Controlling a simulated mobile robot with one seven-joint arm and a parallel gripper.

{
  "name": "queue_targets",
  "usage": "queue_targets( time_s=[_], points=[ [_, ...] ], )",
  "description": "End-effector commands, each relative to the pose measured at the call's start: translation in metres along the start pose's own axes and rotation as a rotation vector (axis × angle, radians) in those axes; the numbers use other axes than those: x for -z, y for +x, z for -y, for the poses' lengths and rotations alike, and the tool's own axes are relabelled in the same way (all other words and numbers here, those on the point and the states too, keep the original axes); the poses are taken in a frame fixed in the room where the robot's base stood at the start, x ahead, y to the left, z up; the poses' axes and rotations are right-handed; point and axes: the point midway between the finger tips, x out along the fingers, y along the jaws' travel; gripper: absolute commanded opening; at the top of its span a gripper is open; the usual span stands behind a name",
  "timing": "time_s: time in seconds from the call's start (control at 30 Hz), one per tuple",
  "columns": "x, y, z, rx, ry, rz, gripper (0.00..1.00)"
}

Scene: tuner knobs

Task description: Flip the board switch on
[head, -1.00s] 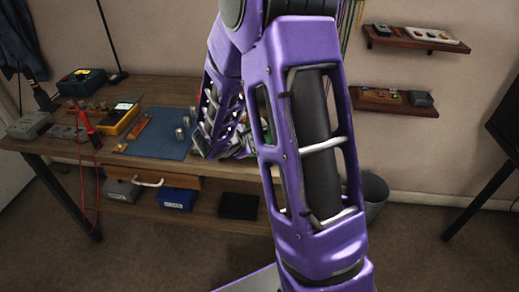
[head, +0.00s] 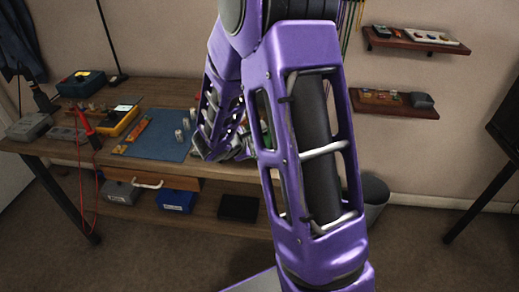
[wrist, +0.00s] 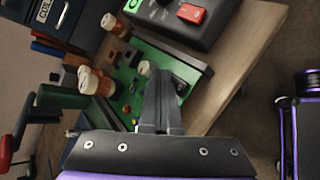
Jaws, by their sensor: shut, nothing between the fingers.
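In the wrist view, a green circuit board (wrist: 123,76) with a dark edge lies on the wooden bench. It carries small coloured parts and dark blocks. My gripper (wrist: 163,75) is shut and empty, with its fingertips over the right part of the board. I cannot tell whether they touch it. The fingers cover part of the board, and I cannot make out its switch clearly. In the head view my arm hides most of the board and the gripper.
A dark box with a red rocker (wrist: 191,13) and a green light stands beyond the board. White-and-orange cylinders (wrist: 97,83) stand to the left. In the head view, a blue mat (head: 160,143) and a yellow meter (head: 119,120) lie on the bench (head: 60,148). Wall shelves (head: 394,104) are at right.

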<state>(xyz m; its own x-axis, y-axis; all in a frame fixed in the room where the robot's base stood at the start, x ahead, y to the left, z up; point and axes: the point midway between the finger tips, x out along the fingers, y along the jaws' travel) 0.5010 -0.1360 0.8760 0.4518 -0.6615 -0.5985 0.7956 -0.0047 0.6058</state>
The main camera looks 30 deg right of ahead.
Motion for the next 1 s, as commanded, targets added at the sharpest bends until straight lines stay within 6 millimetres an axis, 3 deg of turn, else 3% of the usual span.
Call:
queue_targets(
  time_s=[1.0],
  points=[
    [-0.007, -0.009, -0.007, 0.001, 0.000, 0.000, 0.00]
  ],
)
